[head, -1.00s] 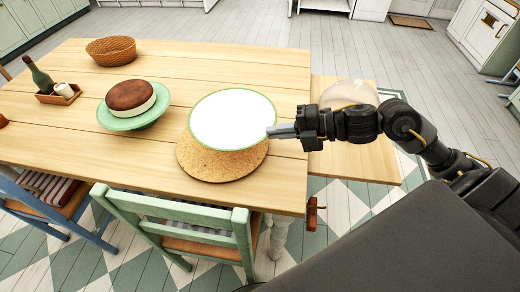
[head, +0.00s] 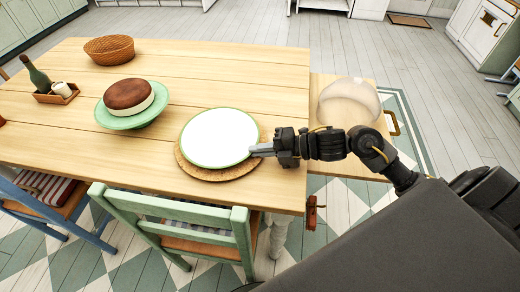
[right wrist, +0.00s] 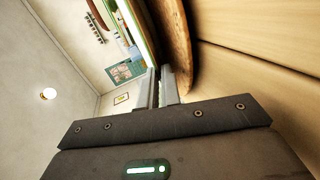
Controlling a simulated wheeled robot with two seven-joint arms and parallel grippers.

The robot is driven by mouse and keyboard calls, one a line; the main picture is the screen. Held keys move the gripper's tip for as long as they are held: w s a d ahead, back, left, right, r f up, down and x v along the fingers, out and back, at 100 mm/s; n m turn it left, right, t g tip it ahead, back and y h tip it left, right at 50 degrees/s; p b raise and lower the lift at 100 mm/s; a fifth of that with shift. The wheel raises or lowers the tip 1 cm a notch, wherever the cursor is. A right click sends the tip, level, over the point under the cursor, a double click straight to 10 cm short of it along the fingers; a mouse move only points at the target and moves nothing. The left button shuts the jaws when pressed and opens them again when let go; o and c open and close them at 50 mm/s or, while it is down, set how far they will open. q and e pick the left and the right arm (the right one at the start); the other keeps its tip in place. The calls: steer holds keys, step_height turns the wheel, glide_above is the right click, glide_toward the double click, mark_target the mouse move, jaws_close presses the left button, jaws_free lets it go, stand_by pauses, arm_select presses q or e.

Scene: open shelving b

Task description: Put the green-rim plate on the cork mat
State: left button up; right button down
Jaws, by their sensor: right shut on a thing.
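The green-rim plate (head: 219,138) is white with a thin green edge and lies level over the cork mat (head: 198,172). The mat's tan rim shows around the plate's near side. My right gripper (head: 262,150) is shut on the plate's right edge. In the right wrist view, the fingers (right wrist: 162,84) pinch the plate's edge (right wrist: 147,45), very close to the cork mat (right wrist: 180,50). I cannot tell whether the plate touches the mat. My left gripper is not in view.
A chocolate-topped cake on a green stand (head: 125,121) is left of the mat. A wicker basket (head: 109,49) and a wooden caddy (head: 57,95) with a bottle stand farther back. A clear dome (head: 348,101) is at the right. A green chair (head: 175,210) stands at the near edge.

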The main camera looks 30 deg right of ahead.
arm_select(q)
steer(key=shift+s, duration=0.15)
arm_select(e)
steer(key=c, duration=1.9)
jaws_free()
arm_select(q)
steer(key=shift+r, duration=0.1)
arm_select(e)
steer(key=shift+s+d, duration=0.2)
steer(key=shift+d, duration=0.15)
steer(key=v, duration=1)
steer(key=shift+s+r, duration=0.15)
steer(key=shift+s+d+r+b, duration=0.2)
steer(key=shift+s+d+b, duration=0.1)
steer(key=shift+d, duration=0.1)
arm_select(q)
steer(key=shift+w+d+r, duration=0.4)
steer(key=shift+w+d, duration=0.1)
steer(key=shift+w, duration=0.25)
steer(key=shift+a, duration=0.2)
